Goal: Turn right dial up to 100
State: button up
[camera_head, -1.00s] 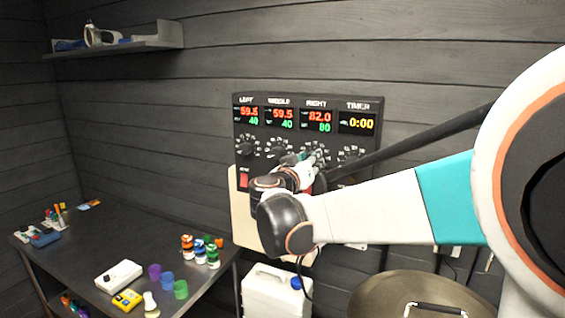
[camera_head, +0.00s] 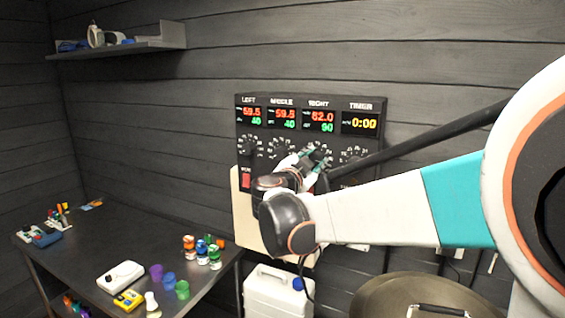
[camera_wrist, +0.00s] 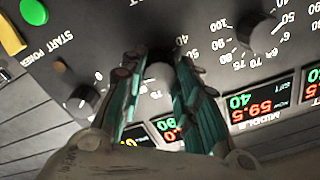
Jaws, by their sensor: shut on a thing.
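The black control panel (camera_head: 256,170) hangs on the wall with LEFT, MIDDLE, RIGHT and TIMER displays over a row of dials. The right display (camera_head: 318,121) shows a red reading that looks like 62.0 or 82.0 above a green setting of about 90. My gripper (camera_head: 318,155) is at the right dial, which it mostly hides in the head view. In the wrist view, which sees the panel upside down, my gripper (camera_wrist: 160,62) has its teal fingers on either side of the right dial (camera_wrist: 158,76), shut on it.
The middle dial (camera_wrist: 264,34) and timer dial (camera_wrist: 84,102) flank the gripped one closely. A green button (camera_wrist: 34,11) lies near the panel's edge. A metal table (camera_head: 85,245) with cups and bottles, a white canister (camera_head: 270,295) and a round lid (camera_head: 385,295) are below.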

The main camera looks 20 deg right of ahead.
jog(key=shift+f+m, duration=0.1)
jog(key=shift+m, duration=2.2)
jog(key=o, duration=1.1)
jog(key=v, duration=1.2)
jog(key=shift+s, duration=0.1)
